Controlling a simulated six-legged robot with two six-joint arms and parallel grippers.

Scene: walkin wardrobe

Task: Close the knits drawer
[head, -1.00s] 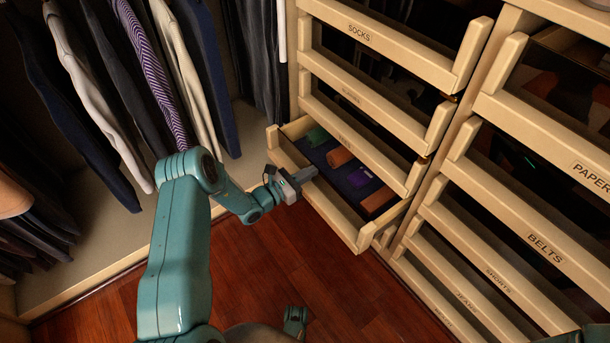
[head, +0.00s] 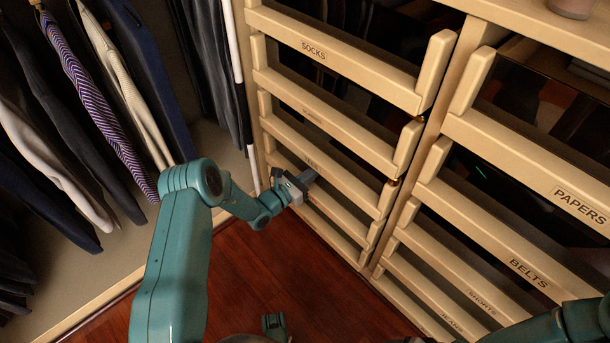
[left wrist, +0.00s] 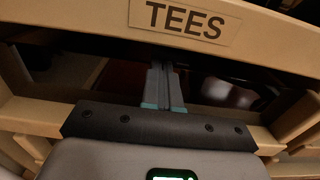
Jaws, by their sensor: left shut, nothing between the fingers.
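The drawer below the one marked TEES, whose front (head: 336,214) shows in the head view, appears to be the knits drawer. Its front lies about in line with the fronts above, though I cannot tell if it is fully flush. No label is readable on it. My left gripper (head: 310,177) is shut and empty at this front, just below the TEES drawer. In the left wrist view, the shut fingers (left wrist: 164,88) reach over a wooden front (left wrist: 30,114), below the TEES label (left wrist: 186,20). The drawer's contents are mostly hidden. My right gripper is out of view.
The SOCKS drawer (head: 340,55) and another drawer stand above. Hanging clothes (head: 90,110) fill the left. The red wood floor (head: 300,280) is clear in front.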

